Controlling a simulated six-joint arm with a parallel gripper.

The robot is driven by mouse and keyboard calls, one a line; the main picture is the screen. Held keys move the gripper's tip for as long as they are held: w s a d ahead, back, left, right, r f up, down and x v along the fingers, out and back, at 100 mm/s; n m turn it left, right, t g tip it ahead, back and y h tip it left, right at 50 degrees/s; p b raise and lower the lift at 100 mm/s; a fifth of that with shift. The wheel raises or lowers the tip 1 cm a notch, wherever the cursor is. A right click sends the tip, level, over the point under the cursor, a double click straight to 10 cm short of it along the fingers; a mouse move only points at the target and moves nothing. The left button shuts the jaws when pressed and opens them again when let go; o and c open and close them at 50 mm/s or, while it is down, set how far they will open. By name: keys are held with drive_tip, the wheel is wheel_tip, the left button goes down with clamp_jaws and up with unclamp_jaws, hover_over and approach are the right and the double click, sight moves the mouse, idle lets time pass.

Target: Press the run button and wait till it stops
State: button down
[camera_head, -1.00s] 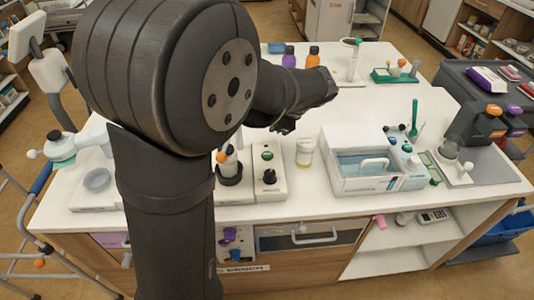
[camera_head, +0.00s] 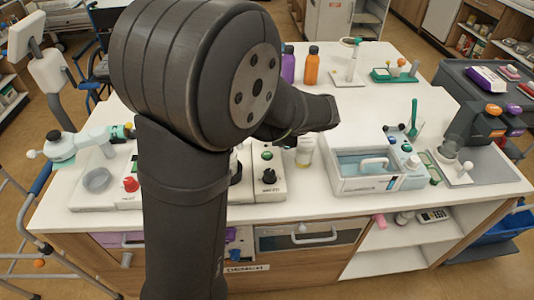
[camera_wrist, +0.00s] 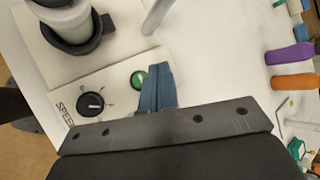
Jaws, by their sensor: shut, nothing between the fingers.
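The control unit with a dial marked SPEED (camera_wrist: 92,103) shows in the wrist view. Its round green button (camera_wrist: 138,80) sits beside the dial. In the head view the same green button (camera_head: 267,156) and black dial (camera_head: 269,176) are on a white unit near the bench's front edge. My gripper (camera_wrist: 158,70) is shut and empty, its blue fingers together. The fingertips appear right beside the green button and overlap its right edge in the wrist view. I cannot tell whether they touch it. In the head view my arm hides the unit's left side.
A container in a black holder (camera_wrist: 75,25) stands close to the button. Purple (camera_head: 288,68) and orange (camera_head: 312,66) bottles stand behind. A unit with a red knob (camera_head: 130,184) is at left.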

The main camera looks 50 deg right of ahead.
sight(270, 156)
drive_tip(key=shift+f, duration=2.75)
drive_tip(key=shift+f, duration=0.2)
drive_tip(key=shift+f, duration=0.25)
